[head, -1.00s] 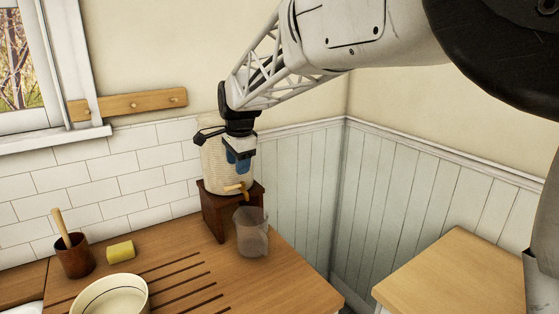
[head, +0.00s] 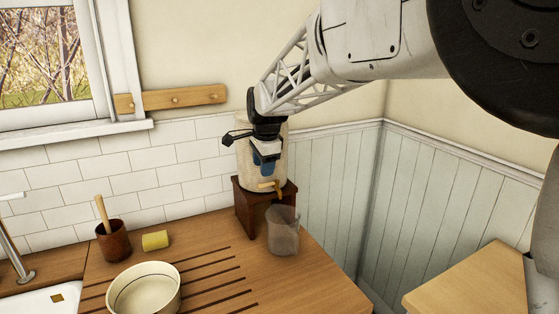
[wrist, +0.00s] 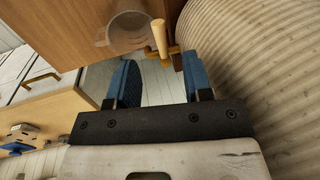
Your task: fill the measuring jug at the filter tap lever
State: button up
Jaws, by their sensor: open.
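The filter is a ribbed cream cylinder (head: 244,160) on a dark wooden stand (head: 243,207). Its tap has a pale wooden lever (head: 267,185) and a brass spout (head: 281,190). The clear measuring jug (head: 284,236) stands upright on the counter beneath the tap and looks empty. My gripper (head: 264,166) is in front of the cylinder, just above the lever. In the wrist view its blue fingers (wrist: 160,64) are apart with nothing between them. The lever (wrist: 160,38) shows just beyond the fingertips, and the jug (wrist: 128,32) lies past it.
A cream bowl (head: 144,290), a yellow sponge (head: 155,240) and a brown pot (head: 113,243) with a wooden handle stand left on the counter. A sink (head: 40,301) is at far left. A second worktop (head: 480,283) is at right, across a gap.

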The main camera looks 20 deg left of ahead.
aim_at(263, 185)
jog(key=shift+w+a+f, duration=0.15)
jog(key=shift+f, duration=0.85)
jog(key=shift+w+a+f, duration=0.1)
jog(key=shift+w+f, duration=0.05)
jog(key=shift+f, duration=0.9)
jog(key=shift+w+a+f, duration=0.15)
jog(key=shift+f, duration=0.85)
jog(key=shift+c, duration=0.4)
